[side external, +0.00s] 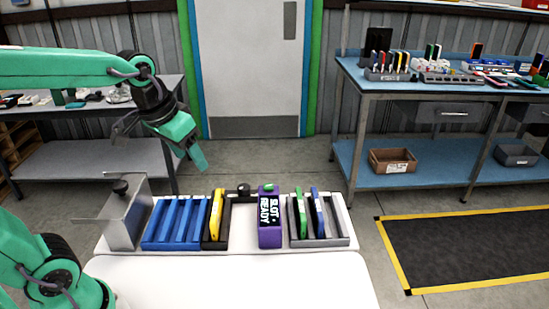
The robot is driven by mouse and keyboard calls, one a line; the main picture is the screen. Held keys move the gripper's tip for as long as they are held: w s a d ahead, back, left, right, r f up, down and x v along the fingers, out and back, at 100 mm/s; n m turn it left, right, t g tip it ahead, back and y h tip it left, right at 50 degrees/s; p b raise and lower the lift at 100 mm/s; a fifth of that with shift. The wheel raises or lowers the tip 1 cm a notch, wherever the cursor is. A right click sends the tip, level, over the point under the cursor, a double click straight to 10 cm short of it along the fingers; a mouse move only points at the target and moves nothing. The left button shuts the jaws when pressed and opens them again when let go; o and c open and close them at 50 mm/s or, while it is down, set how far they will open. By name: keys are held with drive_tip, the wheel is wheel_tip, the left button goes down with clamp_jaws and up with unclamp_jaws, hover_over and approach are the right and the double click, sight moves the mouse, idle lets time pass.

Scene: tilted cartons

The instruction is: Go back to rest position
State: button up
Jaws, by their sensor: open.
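My gripper (178,137) is open, with nothing seen between its jaws. It hangs in the air above and behind the left part of the white table (230,280), clear of everything on it. My arm reaches in from the left. Below the gripper is a blue slotted rack (175,222) with no item seen in its slots. A yellow item (216,214) stands tilted in a black holder (215,242) beside it.
A purple box (269,235) reading "SLOT READY" stands mid-table. Right of it, a grey rack (325,242) holds a green item (300,213) and a blue item (318,213). A metal box (125,215) stands at the left. The table's front is clear.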

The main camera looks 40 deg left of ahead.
drive_tip(key=s+d+f+t, duration=0.1)
drive_tip(key=s, duration=0.6)
drive_tip(key=shift+s+d+f+m, duration=0.2)
drive_tip(key=shift+s+m, duration=0.2)
idle(0.7)
